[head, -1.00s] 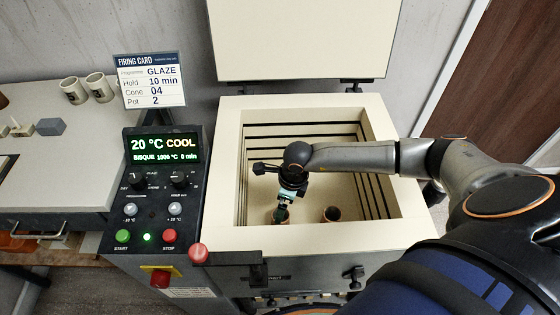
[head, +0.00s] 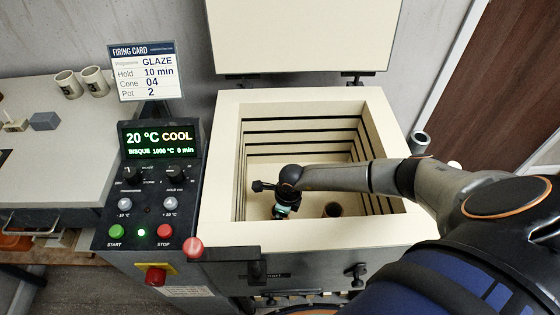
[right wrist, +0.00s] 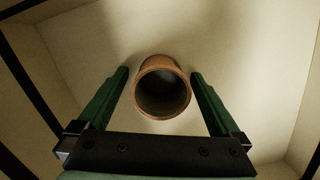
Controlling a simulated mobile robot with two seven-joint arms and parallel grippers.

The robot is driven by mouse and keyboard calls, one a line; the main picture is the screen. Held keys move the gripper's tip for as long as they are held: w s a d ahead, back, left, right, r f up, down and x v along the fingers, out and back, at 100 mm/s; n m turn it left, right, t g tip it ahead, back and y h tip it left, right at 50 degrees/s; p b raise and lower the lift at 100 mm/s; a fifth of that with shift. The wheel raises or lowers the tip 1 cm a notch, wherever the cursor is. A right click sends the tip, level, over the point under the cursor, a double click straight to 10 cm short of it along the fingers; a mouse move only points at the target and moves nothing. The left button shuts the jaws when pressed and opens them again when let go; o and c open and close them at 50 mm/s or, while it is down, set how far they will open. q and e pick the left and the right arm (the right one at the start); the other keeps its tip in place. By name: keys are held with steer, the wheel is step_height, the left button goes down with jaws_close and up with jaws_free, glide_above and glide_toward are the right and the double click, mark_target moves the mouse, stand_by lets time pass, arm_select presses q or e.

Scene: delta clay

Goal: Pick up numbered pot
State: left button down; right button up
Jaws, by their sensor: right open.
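My right gripper (head: 281,212) reaches down into the open kiln (head: 227,190). In the right wrist view its two green fingers (right wrist: 160,76) are open, one on each side of a brown clay pot (right wrist: 162,92), with gaps between fingers and wall. The pot's dark open mouth faces the camera. In the head view my gripper and wrist hide most or all of this pot. No number is readable on either pot. My left gripper is not in view.
The kiln walls and front rim surround my arm closely. The raised lid (head: 300,35) stands behind. The firing card (head: 146,72) reads GLAZE, 10 min, cone 04, pot 2. The control panel (head: 160,190) reads 20 °C COOL. Two cups (head: 82,82) stand on the left bench.

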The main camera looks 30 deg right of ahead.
steer(key=c, duration=1.5)
steer(key=shift+r, duration=0.15)
